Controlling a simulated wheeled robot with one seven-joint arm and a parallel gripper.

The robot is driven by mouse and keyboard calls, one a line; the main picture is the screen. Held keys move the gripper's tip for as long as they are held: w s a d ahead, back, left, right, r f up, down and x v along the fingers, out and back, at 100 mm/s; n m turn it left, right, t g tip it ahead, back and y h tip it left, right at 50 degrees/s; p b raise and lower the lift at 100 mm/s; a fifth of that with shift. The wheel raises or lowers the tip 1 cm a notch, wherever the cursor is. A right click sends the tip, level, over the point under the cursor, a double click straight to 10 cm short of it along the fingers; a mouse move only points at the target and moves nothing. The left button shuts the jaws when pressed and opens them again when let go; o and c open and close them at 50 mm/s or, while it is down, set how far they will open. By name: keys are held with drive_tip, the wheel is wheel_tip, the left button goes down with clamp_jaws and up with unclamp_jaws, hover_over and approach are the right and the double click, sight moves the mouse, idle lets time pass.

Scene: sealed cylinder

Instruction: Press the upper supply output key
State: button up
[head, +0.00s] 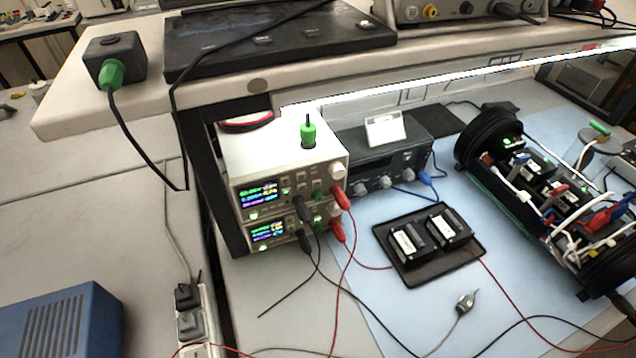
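The upper supply (260,145) is a white bench unit stacked on a similar lower supply (288,229), under a shelf left of centre. Its lit display (259,193) faces me, with small keys to the right of it and a round knob (338,171) near the right edge. Which small key is the output key is too small to tell. Black and red plugs sit in the front sockets of both supplies, and their leads hang down in front. My gripper is not in view.
The shelf (70,100) overhangs the supplies, and a black cable hangs from it at the left. A black tray (452,268) with two dark modules lies on the blue mat, right of the supplies. An open cylinder assembly (487,125) lies at the right. Loose leads cross the front.

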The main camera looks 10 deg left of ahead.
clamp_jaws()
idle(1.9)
